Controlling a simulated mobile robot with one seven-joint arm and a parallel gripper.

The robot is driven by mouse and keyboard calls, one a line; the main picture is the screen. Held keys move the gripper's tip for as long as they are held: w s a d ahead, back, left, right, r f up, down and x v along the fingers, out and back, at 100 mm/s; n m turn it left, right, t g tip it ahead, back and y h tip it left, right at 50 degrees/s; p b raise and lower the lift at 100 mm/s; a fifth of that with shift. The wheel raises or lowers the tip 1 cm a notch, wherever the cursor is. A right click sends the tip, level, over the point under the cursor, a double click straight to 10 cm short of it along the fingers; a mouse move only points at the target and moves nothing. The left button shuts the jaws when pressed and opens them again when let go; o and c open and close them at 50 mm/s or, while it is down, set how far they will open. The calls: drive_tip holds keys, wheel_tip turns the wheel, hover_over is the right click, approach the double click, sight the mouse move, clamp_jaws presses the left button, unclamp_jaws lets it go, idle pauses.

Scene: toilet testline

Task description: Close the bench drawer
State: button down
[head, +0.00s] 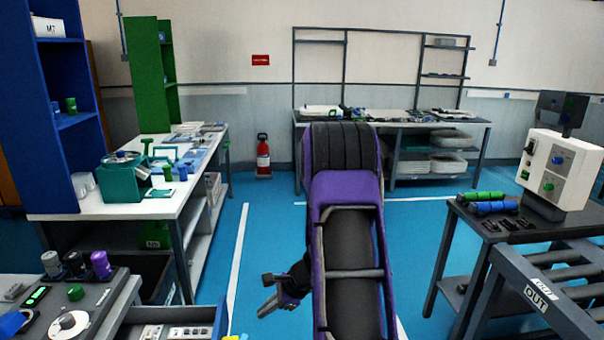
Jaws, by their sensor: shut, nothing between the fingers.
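The bench drawer (222,316) is at the bottom left and stands pulled out to the right from the bench (118,308). It has a dark rim, and light grey and white parts lie inside. Its lower part is cut off by the picture's edge. My gripper (266,292) is to the right of the drawer and a little higher in the picture. It is shut and empty, apart from the drawer in the picture. My purple and black arm hides part of the floor behind it.
A long white bench (140,205) with a dark bin below stands behind the drawer. A table (470,232) and a roller frame marked OUT (538,298) are on the right. A fire extinguisher (263,157) stands at the back. Blue floor (275,222) is clear between.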

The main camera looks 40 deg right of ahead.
drive_tip(key=a+f+y, duration=0.1)
drive_tip(key=a+f, duration=0.3)
drive_tip(key=s+a+f+m+y, duration=0.1)
drive_tip(key=a+f, duration=0.3)
drive_tip(key=f, duration=0.1)
drive_tip(key=a+f+m+g, duration=0.1)
drive_tip(key=a+f, duration=0.3)
drive_tip(key=f, duration=0.1)
drive_tip(key=shift+s+a+f+y, duration=0.15)
drive_tip(key=shift+a+f+y, duration=0.1)
drive_tip(key=shift+a+y, duration=0.15)
drive_tip(key=shift+d, duration=0.1)
drive_tip(key=shift+b, duration=0.3)
